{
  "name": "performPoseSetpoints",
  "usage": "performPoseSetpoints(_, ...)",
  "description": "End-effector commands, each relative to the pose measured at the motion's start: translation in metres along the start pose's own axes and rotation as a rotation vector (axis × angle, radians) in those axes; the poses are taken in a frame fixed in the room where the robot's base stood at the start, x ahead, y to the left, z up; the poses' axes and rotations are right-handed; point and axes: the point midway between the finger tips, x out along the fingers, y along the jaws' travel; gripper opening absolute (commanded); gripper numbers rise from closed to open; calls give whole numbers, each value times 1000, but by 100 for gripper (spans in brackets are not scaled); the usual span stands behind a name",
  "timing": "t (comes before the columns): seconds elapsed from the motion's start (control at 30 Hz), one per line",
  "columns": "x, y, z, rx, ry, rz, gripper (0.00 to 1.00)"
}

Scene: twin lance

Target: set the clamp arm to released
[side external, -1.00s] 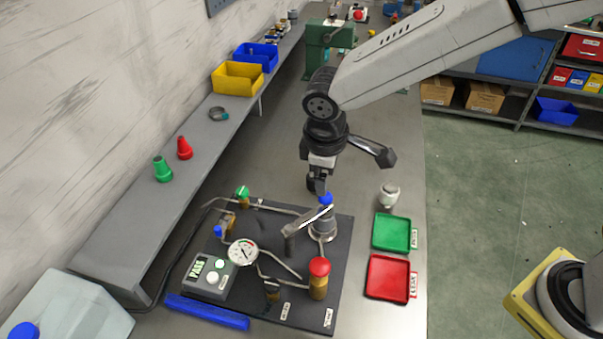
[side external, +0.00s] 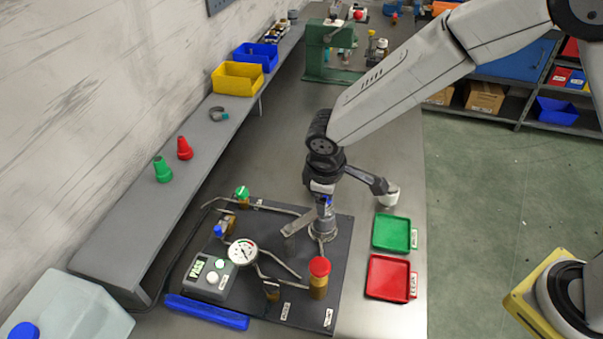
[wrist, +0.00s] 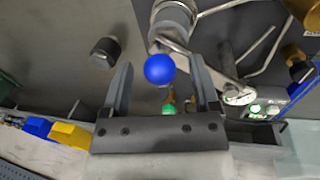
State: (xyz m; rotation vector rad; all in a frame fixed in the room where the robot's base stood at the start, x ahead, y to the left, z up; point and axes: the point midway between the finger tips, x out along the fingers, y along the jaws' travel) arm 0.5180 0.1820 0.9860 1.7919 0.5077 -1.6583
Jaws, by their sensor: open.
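The clamp arm (side external: 298,222) is a grey metal bar on the dark fixture plate, beside a round metal body (side external: 323,228). Its blue ball knob (wrist: 159,69) shows in the wrist view between my two fingers. My gripper (side external: 324,201) is low over the metal body, pointing down, with its fingers either side of the knob. In the side view the knob is mostly hidden by the fingers. The fingers are open, and a gap shows on both sides of the ball in the wrist view.
A gauge (side external: 242,252), a red knob (side external: 319,267) and a green-topped valve (side external: 242,193) stand on the plate near pipes. A green tray (side external: 391,232) and a red tray (side external: 388,277) lie to the right. A pale part (side external: 390,194) stands close to my wrist.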

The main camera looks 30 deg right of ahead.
Motion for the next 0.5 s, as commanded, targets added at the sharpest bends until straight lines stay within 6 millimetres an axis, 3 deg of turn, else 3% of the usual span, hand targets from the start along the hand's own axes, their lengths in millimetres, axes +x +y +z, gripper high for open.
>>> performPoseSetpoints(0.1, 0, 0, 0, 0, 0, 0, 78)
performPoseSetpoints(0.13, 0, 0, 0, 0, 0, 0, 71)
performPoseSetpoints(0.37, 0, 0, 0, 0, 0, 0, 0)
performPoseSetpoints(0.5, 0, 0, 0, 0, 0, 0, 0)
